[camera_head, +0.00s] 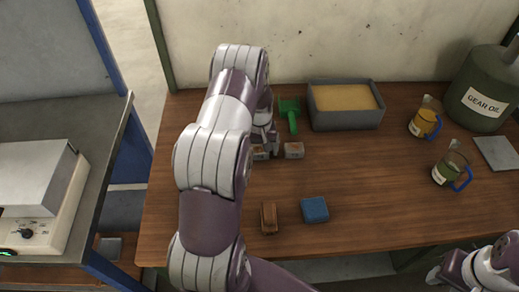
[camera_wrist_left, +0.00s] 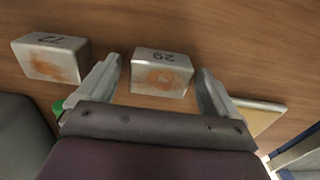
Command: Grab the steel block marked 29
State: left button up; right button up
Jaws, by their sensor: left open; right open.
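The steel block marked 29 (camera_wrist_left: 160,73) is a pale metal block with orange rust stains. Its number reads upside down in the left wrist view. In the head view the block (camera_head: 261,153) is partly hidden by my left arm. My left gripper (camera_wrist_left: 160,85) is open, with one finger on each side of the block and visible gaps between. A second rusty steel block (camera_wrist_left: 50,59), with a different number, lies to the left in the wrist view and to the right in the head view (camera_head: 294,150). My right gripper (camera_head: 436,274) is at the lower right, away from the blocks.
A green brush (camera_head: 290,115) and a grey sand-filled bin (camera_head: 345,119) stand behind the blocks. A brown brush (camera_head: 269,218) and blue sponge (camera_head: 315,210) lie in front. Jugs (camera_head: 425,122) and a gear oil can (camera_head: 482,95) stand at right.

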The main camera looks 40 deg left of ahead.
pick_arm(q)
jog(key=shift+s+r, duration=0.1)
jog(key=shift+s, duration=0.2)
jog(key=shift+w+a+f, duration=0.1)
jog(key=shift+w+f, duration=0.15)
jog(key=shift+w, duration=0.05)
jog(key=c, duration=1)
jog(key=shift+w+f, duration=0.1)
jog(key=c, duration=0.5)
jog(key=shift+c, duration=0.4)
jog(key=shift+r, duration=0.25)
